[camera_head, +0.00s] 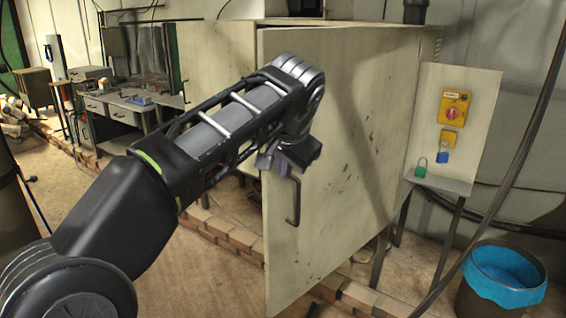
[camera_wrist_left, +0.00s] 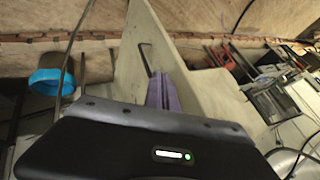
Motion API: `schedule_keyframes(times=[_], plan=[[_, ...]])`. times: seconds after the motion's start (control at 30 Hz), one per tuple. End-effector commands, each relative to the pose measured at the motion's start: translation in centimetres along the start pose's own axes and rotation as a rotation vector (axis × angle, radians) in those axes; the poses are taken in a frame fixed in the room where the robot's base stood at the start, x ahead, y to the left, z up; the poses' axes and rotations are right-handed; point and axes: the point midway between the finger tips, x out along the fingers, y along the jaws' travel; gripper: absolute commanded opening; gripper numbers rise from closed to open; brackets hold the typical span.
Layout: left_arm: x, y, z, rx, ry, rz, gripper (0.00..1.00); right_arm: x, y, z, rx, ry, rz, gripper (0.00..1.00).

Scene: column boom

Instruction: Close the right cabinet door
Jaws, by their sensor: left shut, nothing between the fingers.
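The right cabinet door (camera_head: 350,150) is a large, pale, scuffed panel that stands open, swung out toward me. A dark bar handle (camera_head: 294,202) sits near its free left edge. The door (camera_wrist_left: 195,85) and its handle (camera_wrist_left: 146,57) also show in the left wrist view. My left gripper (camera_head: 275,162) is by the door's free edge, a little above the handle, partly hidden by my wrist. Its purple fingers (camera_wrist_left: 162,92) are shut and empty, close to the door; I cannot tell whether they touch it. My right gripper is not in view.
The other cabinet door (camera_head: 205,70) stands open behind my arm. A switch panel (camera_head: 455,130) with padlocks is right of the door, above a blue-lined bin (camera_head: 505,275). Low bricks (camera_head: 215,225) line the floor. A workbench (camera_head: 120,108) stands at the back left.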

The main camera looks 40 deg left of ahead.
Motion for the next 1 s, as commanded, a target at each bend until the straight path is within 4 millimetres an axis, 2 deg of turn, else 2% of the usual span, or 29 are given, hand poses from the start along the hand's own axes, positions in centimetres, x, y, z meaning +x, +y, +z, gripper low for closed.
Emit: schedule_keyframes(times=[0.2,0.33,0.43,0.6,1.0], plan=[[4.6,0.0,0.1,0.001,-0.006,0.001,0.00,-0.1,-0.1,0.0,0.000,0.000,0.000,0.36],[6.9,-0.3,0.1,-0.002,-0.005,0.001,0.00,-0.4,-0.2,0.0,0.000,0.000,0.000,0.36],[7.4,-2.0,0.0,-0.004,-0.004,0.000,0.00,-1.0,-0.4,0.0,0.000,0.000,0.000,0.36],[8.2,-3.3,0.0,-0.002,-0.001,0.000,0.00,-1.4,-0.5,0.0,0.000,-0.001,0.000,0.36],[8.4,-3.5,0.1,-0.001,-0.001,0.001,0.00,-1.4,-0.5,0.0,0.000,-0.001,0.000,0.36]])
